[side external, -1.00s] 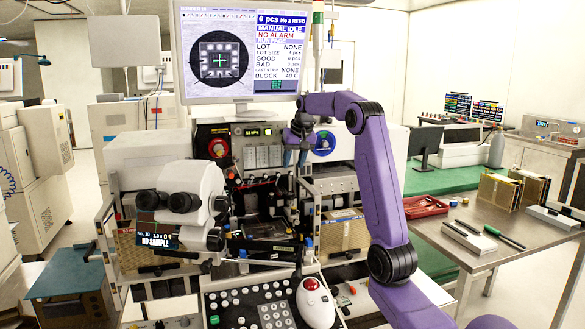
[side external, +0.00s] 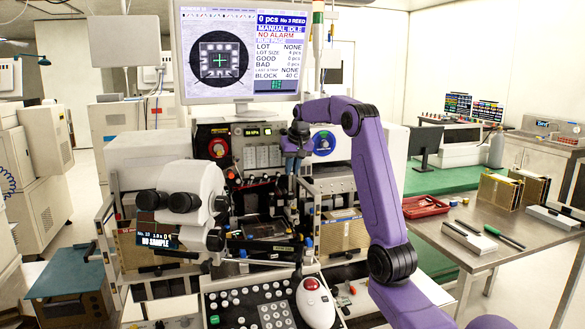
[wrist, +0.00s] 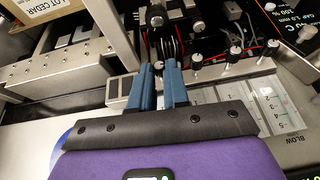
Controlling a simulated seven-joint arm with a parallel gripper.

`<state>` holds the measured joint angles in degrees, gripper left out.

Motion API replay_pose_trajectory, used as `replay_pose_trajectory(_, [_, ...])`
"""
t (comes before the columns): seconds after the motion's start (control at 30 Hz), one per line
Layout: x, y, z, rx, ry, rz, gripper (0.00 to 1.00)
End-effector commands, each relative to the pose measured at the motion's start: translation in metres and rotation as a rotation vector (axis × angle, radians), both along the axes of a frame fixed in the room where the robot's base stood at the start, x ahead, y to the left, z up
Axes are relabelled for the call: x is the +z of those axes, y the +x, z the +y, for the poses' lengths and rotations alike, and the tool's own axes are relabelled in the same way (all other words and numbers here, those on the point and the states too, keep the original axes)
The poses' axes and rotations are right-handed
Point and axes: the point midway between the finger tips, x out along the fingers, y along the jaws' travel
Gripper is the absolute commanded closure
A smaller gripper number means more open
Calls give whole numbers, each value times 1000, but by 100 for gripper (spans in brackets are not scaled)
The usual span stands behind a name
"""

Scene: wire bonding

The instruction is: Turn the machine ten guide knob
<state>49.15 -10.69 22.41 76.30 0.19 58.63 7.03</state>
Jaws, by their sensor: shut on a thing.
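My gripper (wrist: 160,68) has blue fingers that point away from the wrist camera, with a small gap between them. They are closed on a small dark part at their tips, which I take to be the guide knob; the fingers hide most of it, and I cannot tell how far it is turned. In the side external view my gripper (side external: 291,170) points down at the right part of the bonding machine, below the blue-ringed dial (side external: 323,143). The knob cannot be made out there.
Several small silver-topped black knobs (wrist: 235,54) stand right of the fingers. A black cylinder (wrist: 155,18) is just beyond. A metal block (wrist: 75,60) lies to the left and a numbered scale (wrist: 268,105) to the right. The microscope (side external: 190,195) stands left of my arm.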

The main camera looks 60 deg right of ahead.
Motion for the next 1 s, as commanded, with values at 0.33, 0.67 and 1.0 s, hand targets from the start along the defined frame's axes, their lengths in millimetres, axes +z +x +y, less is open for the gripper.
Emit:
replay_pose_trajectory(0.33, [-1,5,6,3,-163,164,100])
replay_pose_trajectory(0.67, [0,6,6,-1,-221,221,100])
replay_pose_trajectory(1.0, [0,6,6,-1,-220,219,59])
